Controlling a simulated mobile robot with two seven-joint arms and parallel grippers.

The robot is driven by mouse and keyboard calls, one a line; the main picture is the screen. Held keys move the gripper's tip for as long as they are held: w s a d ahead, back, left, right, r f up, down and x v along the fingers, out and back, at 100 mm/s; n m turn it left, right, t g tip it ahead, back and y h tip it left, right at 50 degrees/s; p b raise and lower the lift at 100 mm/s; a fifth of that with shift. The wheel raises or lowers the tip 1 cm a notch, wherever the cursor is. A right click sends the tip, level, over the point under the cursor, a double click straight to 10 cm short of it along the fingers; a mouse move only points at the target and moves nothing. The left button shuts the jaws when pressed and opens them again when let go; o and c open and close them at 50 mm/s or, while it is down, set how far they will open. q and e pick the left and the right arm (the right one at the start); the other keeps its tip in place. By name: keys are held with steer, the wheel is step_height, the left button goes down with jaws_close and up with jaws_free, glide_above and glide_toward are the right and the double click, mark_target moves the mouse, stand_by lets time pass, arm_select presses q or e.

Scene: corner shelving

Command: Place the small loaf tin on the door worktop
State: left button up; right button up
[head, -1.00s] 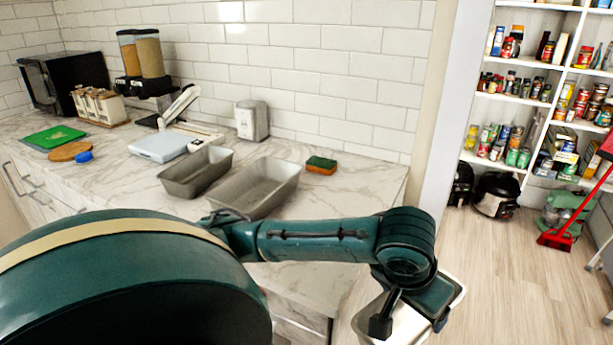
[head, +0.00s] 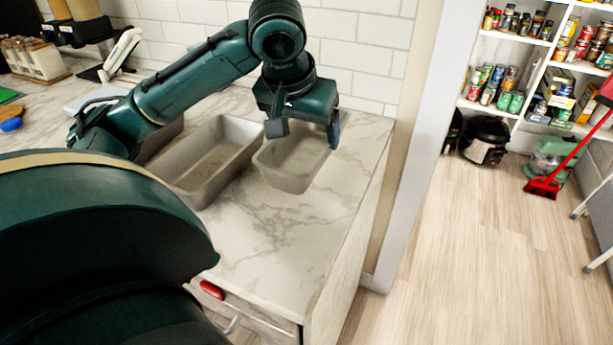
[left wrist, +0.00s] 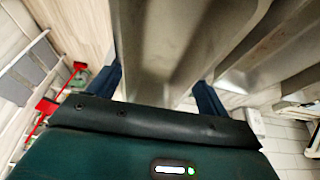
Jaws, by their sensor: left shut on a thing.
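The small loaf tin (head: 291,170) is grey metal and is at the right part of the marble-patterned worktop (head: 265,235) in the head view. My left gripper (head: 306,137) is shut on it from above, with a fingertip on each side. In the left wrist view, the tin (left wrist: 165,50) shows between the two blue fingertips. The tin looks about upright. I cannot tell whether its base touches the worktop or is just above it. My right gripper is not in view.
A larger grey tin (head: 213,160) stands just left of the held one, and another (head: 160,138) is partly behind my arm. The tiled wall (head: 360,60) is close behind. The worktop in front is clear, with its edge at the right. A red item (head: 212,289) shows at the drawer.

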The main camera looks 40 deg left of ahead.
mark_target(305, 159)
arm_select(q)
steer(key=shift+w+a, duration=0.1)
step_height(305, 159, down, 6)
steer(key=shift+r+b, duration=0.25)
steer(key=shift+b, duration=0.6)
step_height(305, 159, down, 4)
steer(key=shift+f+b, duration=0.2)
steer(key=shift+b, duration=0.35)
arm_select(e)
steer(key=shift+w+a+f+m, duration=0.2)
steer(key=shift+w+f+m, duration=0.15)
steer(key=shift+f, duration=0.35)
arm_select(q)
steer(key=o, duration=1.1)
steer(key=shift+f, duration=0.1)
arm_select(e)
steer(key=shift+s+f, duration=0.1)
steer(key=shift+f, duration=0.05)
